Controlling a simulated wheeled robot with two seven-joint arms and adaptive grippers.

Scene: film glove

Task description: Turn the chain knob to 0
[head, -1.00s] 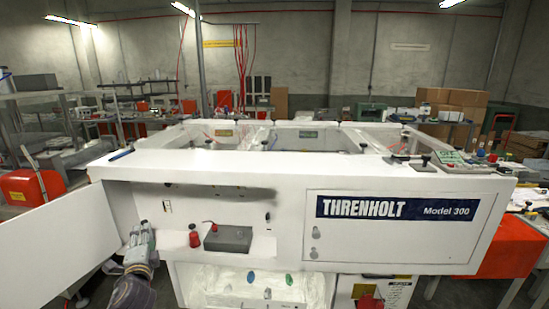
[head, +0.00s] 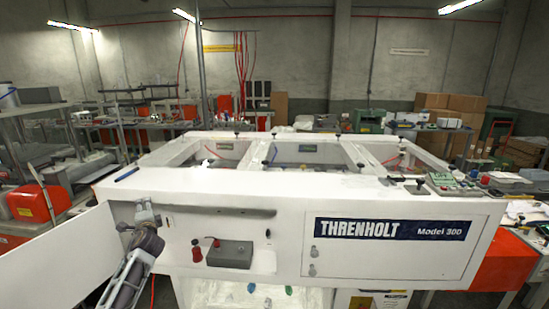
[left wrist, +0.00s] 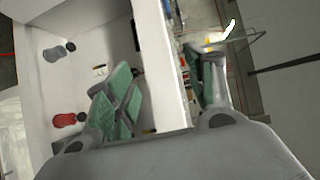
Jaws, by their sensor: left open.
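The white machine (head: 250,181) has an open compartment on its front left. Inside are a red knob (head: 196,252) and a grey box with a small red lever (head: 230,254). No knob is legibly marked as the chain knob, and no 0 mark is readable. My left gripper (head: 143,214) is at the compartment's upper left corner, beside the open door, and holds nothing. In the left wrist view its green-padded fingers (left wrist: 160,92) are spread, with a white panel edge (left wrist: 163,65) showing between them. The red knob also shows there (left wrist: 66,120), away from the fingers. My right gripper is out of view.
The open white door (head: 62,250) stands out to the left of the compartment. A closed panel marked THRENHOLT Model 300 (head: 390,250) is on the right. A control box with buttons (head: 450,183) sits on the machine's top right. An orange cabinet (head: 485,262) stands at the right.

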